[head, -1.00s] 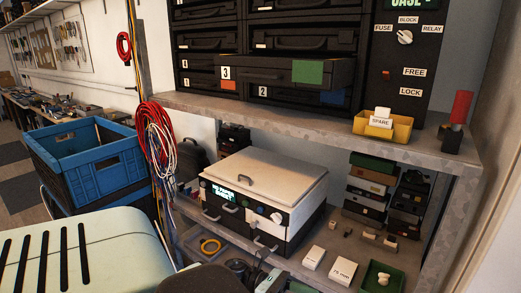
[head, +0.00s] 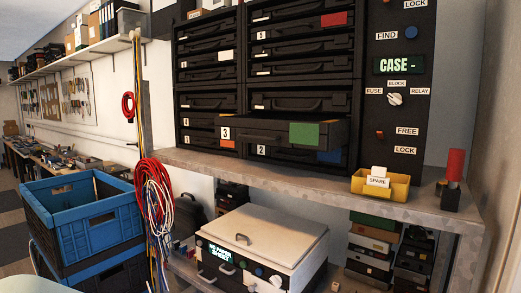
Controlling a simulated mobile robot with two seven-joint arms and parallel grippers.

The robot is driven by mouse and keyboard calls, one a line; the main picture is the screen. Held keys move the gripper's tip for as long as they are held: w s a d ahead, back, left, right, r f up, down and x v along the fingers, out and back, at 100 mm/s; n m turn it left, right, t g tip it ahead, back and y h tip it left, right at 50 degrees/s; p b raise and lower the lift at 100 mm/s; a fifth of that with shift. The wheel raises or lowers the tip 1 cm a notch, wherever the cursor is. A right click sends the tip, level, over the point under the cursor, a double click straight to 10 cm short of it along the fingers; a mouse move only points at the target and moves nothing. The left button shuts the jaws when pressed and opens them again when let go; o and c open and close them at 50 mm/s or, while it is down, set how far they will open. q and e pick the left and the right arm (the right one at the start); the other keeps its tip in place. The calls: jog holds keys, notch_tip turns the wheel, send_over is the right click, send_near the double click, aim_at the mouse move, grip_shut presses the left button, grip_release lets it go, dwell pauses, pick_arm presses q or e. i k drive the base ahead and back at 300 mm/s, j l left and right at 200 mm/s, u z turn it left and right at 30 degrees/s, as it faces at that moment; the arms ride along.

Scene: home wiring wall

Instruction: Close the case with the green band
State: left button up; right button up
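The case with the green band (head: 270,131) is in the lower right part of the black rack in the head view. It stands out in front of the cases around it, like a drawer pulled partly out. The green band (head: 304,134) is on the right part of its front. A label with a 3 shows at the left end of the case. How far back the case reaches is hidden. Neither of my grippers is in view.
The black rack (head: 245,84) holds several other cases. A control panel (head: 398,80) with a "CASE -" display is to its right. A grey shelf (head: 320,184) carries a yellow bin (head: 398,186) and a red cylinder (head: 455,164). Blue crates (head: 80,215) stand left, beside hanging cables (head: 156,195).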

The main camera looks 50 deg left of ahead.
aim_at(318, 132)
jog(key=i+j, duration=0.15)
jog(key=i, duration=0.15)
jog(key=i+j, duration=0.1)
jog(key=i, duration=0.25)
jog(key=u, duration=2.1)
